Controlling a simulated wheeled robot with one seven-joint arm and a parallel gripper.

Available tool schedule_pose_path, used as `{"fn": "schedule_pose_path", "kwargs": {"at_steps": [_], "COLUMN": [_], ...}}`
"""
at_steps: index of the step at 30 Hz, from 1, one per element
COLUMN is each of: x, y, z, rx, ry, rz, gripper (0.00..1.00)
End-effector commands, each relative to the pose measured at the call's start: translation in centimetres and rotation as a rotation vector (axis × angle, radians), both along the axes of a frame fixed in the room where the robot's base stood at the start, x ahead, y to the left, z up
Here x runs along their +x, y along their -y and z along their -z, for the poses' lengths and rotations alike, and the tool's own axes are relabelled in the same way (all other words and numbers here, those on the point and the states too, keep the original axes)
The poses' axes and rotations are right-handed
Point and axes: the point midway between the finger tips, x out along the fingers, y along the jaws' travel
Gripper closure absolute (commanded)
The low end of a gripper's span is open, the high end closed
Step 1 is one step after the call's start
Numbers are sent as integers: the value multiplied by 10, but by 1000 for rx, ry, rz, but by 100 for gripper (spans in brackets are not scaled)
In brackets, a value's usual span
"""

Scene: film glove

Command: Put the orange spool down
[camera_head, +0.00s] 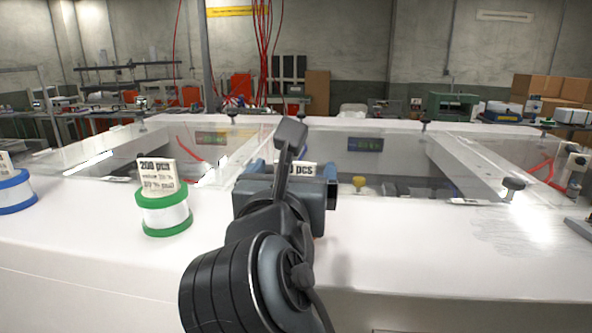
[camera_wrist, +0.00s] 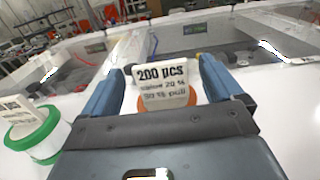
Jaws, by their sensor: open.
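The orange spool (camera_wrist: 236,107) stands upright on the white surface, between the two blue fingers of my gripper (camera_wrist: 168,84) in the wrist view. A white label (camera_wrist: 162,86) reading "200 pcs" stands up from it. My gripper is open, with a finger on each side of the spool. The gripper body hides the spool's lower part. In the head view my wrist and gripper (camera_head: 318,192) hide the spool, and only the top of its label (camera_head: 305,168) shows. I cannot tell whether a finger touches it.
A green spool (camera_head: 164,212) with a similar label stands left of my gripper. A blue spool (camera_head: 14,192) is at the far left edge. Clear covers (camera_head: 215,150) with knobs lie behind. The white surface (camera_head: 420,250) to the right is free.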

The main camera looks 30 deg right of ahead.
Motion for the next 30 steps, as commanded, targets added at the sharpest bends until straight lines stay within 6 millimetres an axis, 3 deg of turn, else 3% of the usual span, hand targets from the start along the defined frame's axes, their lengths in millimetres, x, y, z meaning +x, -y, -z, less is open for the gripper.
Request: {"fn": "schedule_pose_path", "kwargs": {"at_steps": [6,12,30], "x": [-37,-60,-69], "y": [-28,-44,-50], "z": [2,1,0], "rx": [1,0,1], "ry": [1,0,0], "rz": [-4,-2,1], "gripper": [7,7,7]}}
